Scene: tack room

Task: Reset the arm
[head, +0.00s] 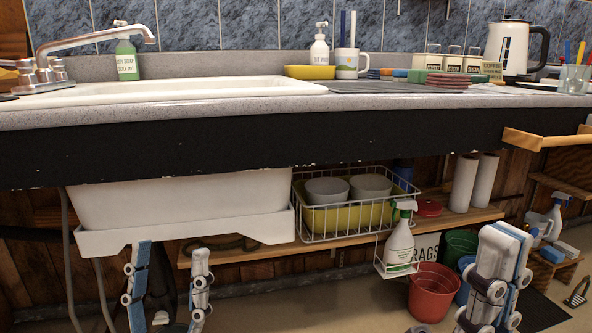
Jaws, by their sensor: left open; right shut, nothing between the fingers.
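My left gripper (170,252) is at the lower left in the head view. Its two fingers point up and stand well apart, with nothing between them. It appears in front of the area below the white sink basin's underside (180,200). My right gripper (505,240) is at the lower right, also pointing up. Its fingers are closed together and hold nothing. It appears in front of the green bucket (458,246) and the blue bucket, hiding part of them. Both arms below the grippers are mostly outside the picture.
A grey counter (230,103) with a black front edge runs across above both grippers. Below it are a wooden shelf (270,250), a wire basket (340,222) with bowls, a spray bottle (399,240) in a small rack, and a red bucket (435,292). A wooden rail (535,139) juts out at right.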

